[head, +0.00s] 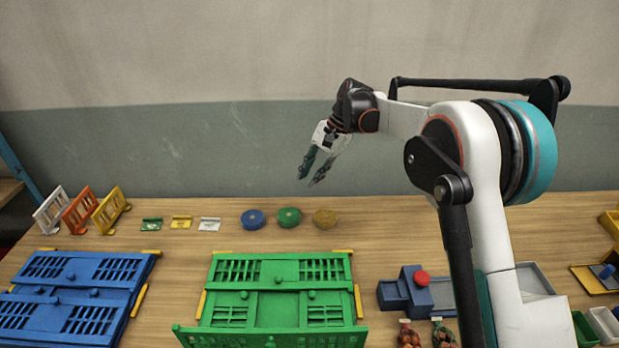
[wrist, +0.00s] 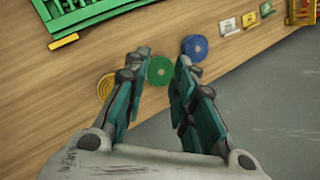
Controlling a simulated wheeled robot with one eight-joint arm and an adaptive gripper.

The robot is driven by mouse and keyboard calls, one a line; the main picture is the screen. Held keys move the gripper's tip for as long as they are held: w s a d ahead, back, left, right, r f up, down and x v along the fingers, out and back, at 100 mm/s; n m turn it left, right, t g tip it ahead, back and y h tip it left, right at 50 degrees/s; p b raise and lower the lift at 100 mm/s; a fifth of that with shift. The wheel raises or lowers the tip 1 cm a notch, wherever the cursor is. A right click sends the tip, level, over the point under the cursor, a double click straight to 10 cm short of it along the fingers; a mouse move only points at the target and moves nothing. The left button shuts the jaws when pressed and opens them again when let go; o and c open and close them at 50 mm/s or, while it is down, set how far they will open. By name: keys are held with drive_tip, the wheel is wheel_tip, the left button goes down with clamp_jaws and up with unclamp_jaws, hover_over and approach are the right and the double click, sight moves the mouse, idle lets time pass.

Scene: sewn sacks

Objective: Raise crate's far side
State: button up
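A green crate (head: 270,338) lies on the table in the middle of the head view, with slatted panels folded flat inside it. Its far edge, with a yellow strip, faces the wall; a corner of it shows at the top left of the wrist view (wrist: 70,22). A blue crate (head: 75,293), also folded flat, lies to its left. The task does not say which crate is meant. My gripper (head: 309,181) hangs in the air beyond the green crate, fingers pointing down. Its fingertips are apart with nothing between them in the wrist view (wrist: 162,56).
Blue (head: 253,219), green (head: 289,217) and tan (head: 325,219) discs lie behind the green crate. Small cards (head: 181,222) and upright racks (head: 80,211) stand further left. A dark blue block with a red knob (head: 422,278) and sacks (head: 409,336) are at right. The wall closes the back.

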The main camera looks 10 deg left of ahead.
drive_tip(key=v, duration=1)
drive_tip(key=shift+r, duration=0.25)
drive_tip(key=shift+d, duration=0.15)
drive_tip(key=s+d+r+n+t+h+b, duration=0.1)
drive_tip(key=s+d+r+t+b, duration=0.15)
drive_tip(key=s+d, duration=0.6)
drive_tip(key=s+d+r+t+h+b, duration=0.1)
drive_tip(key=s+d+r+t+b, duration=0.15)
drive_tip(key=s+d, duration=0.65)
drive_tip(key=s+d+f+n+t+h+b, duration=0.1)
drive_tip(key=s+d+f+t, duration=0.1)
drive_tip(key=s+d+f, duration=0.5)
drive_tip(key=s+d+f+n+t+h+b, duration=0.1)
drive_tip(key=s+d+f, duration=0.5)
drive_tip(key=s, duration=0.7)
drive_tip(key=shift+d+f+n+t+h+b, duration=0.4)
drive_tip(key=shift+t, duration=0.5)
